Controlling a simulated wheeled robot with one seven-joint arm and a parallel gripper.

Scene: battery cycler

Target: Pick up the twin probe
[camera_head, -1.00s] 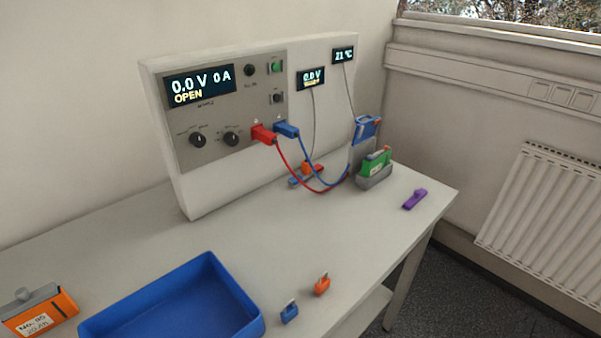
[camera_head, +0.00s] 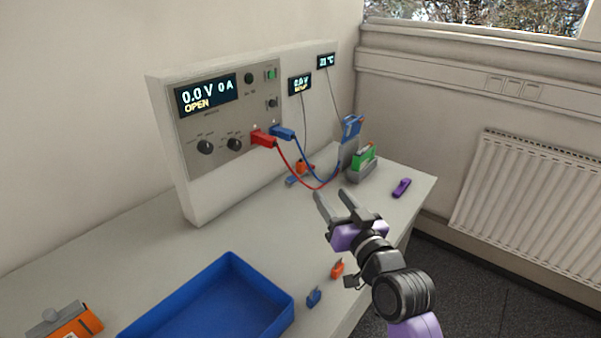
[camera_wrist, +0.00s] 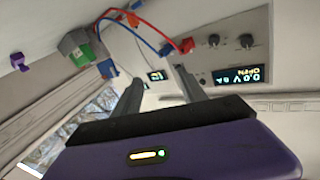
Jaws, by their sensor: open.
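The twin probe, which I take to be the small orange-red and blue piece (camera_head: 300,172) on the cable from the 0.0 V display, lies on the bench at the foot of the cycler panel. In the wrist view a small orange and blue piece (camera_wrist: 132,18) at the top edge appears to be it. My gripper (camera_head: 334,194) is open and empty, in front of the probe and apart from it. In the wrist view its two fingers (camera_wrist: 158,78) are spread with nothing between them.
Red (camera_head: 262,138) and blue (camera_head: 283,132) plugs trail leads beside the probe. A green battery (camera_head: 364,158) sits in a grey holder, with a blue clip (camera_head: 351,127) behind it. A purple piece (camera_head: 402,187), blue tray (camera_head: 215,300) and small orange (camera_head: 337,269) and blue (camera_head: 314,298) pieces lie around.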

